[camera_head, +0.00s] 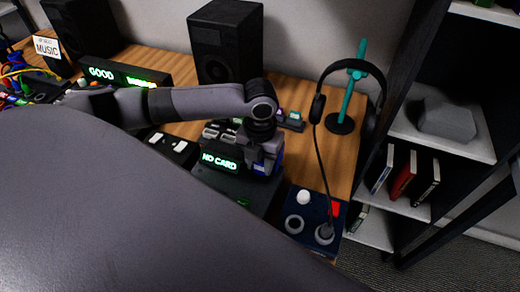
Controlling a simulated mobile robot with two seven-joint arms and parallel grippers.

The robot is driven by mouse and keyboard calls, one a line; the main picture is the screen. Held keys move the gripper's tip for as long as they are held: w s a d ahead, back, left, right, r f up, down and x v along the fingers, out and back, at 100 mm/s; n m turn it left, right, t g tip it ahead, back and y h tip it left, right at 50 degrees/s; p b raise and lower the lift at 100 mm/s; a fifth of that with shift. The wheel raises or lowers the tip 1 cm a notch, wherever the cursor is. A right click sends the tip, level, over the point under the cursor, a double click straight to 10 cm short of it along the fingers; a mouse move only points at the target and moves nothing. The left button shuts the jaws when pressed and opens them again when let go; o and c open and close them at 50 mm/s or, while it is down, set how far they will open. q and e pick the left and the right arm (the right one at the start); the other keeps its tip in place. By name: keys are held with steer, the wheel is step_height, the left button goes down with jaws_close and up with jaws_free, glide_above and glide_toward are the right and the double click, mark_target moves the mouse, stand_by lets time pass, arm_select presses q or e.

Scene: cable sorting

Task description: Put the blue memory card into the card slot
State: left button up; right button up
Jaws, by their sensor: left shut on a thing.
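My left gripper (262,160) points down at the right end of a dark box whose green display (219,161) reads NO CARD. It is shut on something. A small blue patch (257,170) shows at its fingers; this looks like the blue memory card, mostly hidden by the gripper. The card slot cannot be made out behind the gripper and box, so I cannot tell whether the card touches it. My right gripper is not in view.
A black speaker (226,45) stands behind. A headphone stand (356,75) with a hanging cable is to the right. A dark blue panel (315,215) with knobs and a red button sits at the front right. A shelf unit (440,135) borders the desk. My own grey arm hides the lower left.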

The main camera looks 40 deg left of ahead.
arm_select(q)
steer(key=shift+f, duration=0.45)
stand_by(0.4)
steer(key=o, duration=1.6)
step_height(320, 180, up, 3)
steer(key=p, duration=0.3)
steer(key=shift+a+f, duration=0.1)
steer(key=shift+f, duration=0.05)
steer(key=shift+r, duration=2.2)
